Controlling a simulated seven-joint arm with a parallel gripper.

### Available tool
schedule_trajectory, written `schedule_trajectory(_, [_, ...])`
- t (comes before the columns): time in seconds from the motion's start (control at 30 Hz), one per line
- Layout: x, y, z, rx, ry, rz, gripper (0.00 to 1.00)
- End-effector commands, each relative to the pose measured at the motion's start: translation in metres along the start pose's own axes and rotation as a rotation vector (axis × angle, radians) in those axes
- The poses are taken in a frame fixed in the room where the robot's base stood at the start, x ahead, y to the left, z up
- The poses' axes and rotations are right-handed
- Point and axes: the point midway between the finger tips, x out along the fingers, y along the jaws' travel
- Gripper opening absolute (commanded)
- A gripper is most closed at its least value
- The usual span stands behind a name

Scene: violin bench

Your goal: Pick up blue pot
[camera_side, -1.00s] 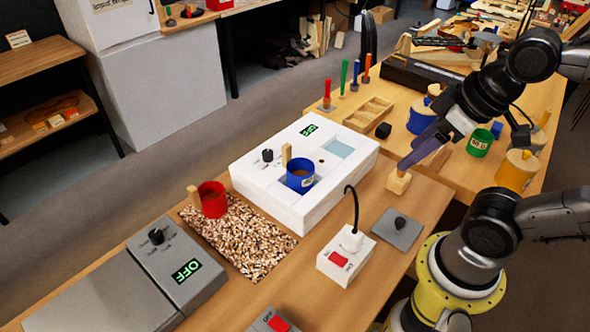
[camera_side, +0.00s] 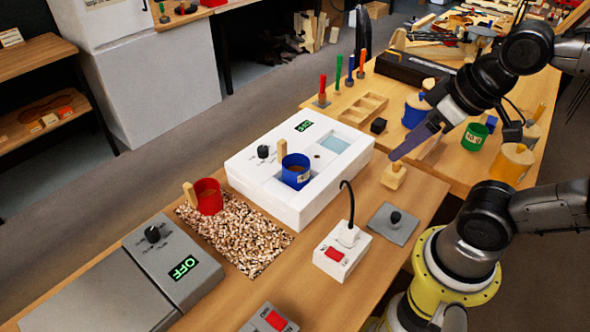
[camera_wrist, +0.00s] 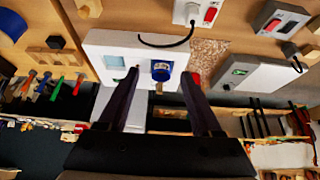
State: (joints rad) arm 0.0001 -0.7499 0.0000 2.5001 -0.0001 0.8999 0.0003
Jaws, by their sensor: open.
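The blue pot (camera_side: 295,171) has a wooden handle and brown contents. It sits upright in the opening of the white heater box (camera_side: 250,170) in the side view. In the wrist view the blue pot (camera_wrist: 161,70) lies ahead, between the lines of my two fingers. My gripper (camera_side: 396,157) is up and to the right of the pot in the side view, apart from it. In the wrist view my gripper (camera_wrist: 160,92) has its long dark fingers spread apart with nothing between them.
A red pot (camera_side: 208,197) stands by the wood chips (camera_side: 235,238) left of the heater. A white switch box (camera_side: 341,250) with a black cable stands in front. A grey unit (camera_side: 175,262) is at lower left. A small wooden block (camera_side: 394,177) is close below my gripper.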

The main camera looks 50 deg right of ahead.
Motion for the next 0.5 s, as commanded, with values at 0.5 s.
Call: schedule_trajectory(0.5, [-0.0001,-0.0001,0.0005,0.039,-0.002,0.000,0.56])
